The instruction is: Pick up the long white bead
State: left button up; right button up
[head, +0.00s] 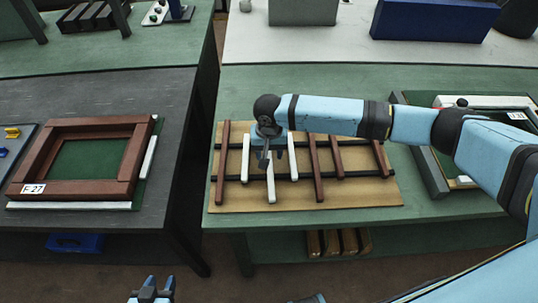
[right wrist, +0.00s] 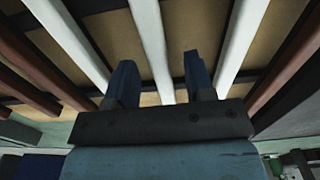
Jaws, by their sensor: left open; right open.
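Three white beads lie on a wooden board with black cross strips: a left one (head: 246,158), a middle one (head: 270,186) and a right one (head: 293,167). The middle one reaches nearest the board's front edge; its far part is hidden by my right gripper (head: 266,157), so I cannot compare full lengths. My right gripper is open over it. In the right wrist view, the middle white bead (right wrist: 152,45) runs between the two fingertips (right wrist: 158,75), with no clear contact. My left gripper (head: 153,289) is open and empty at the bottom edge, away from the board.
Brown strips (head: 315,170) lie beside the white beads on the board (head: 240,208). A brown frame (head: 90,189) marked F-27 lies on the dark table at left, with white strips along two sides. Another frame (head: 418,160) lies right, partly behind my right arm.

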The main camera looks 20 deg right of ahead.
jog(key=shift+f, duration=0.45)
jog(key=shift+c, duration=0.2)
grip_shut()
jog(key=shift+r, duration=0.2)
